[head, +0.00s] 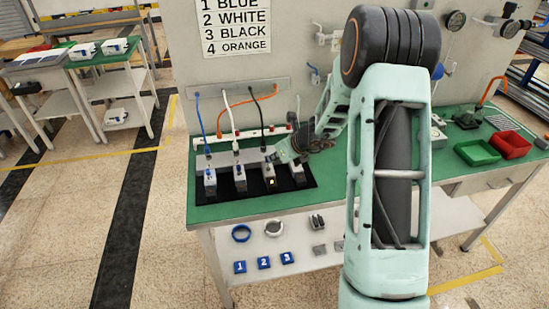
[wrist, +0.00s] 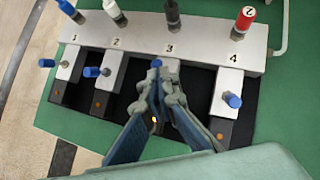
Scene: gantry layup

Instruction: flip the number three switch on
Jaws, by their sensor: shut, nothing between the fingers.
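The number three switch has a blue lever tip (wrist: 156,63), showing just past my fingertips, below the printed 3 and the black plug (wrist: 172,14). My gripper (wrist: 160,82) is shut with nothing between its fingers, right at that lever; I cannot tell whether it touches. The fingers hide most of the switch body. A bright yellow light (wrist: 154,119) shows between the fingers, and on the third unit in the head view (head: 272,182). The lamps on the other units look dull orange. In the head view my gripper (head: 282,153) is over the third unit's back end.
The numbered socket block (wrist: 140,36) with upright plugs lies just beyond. A sign (head: 235,25) lists numbered colours. Green and red bins (head: 510,145) stand far right.

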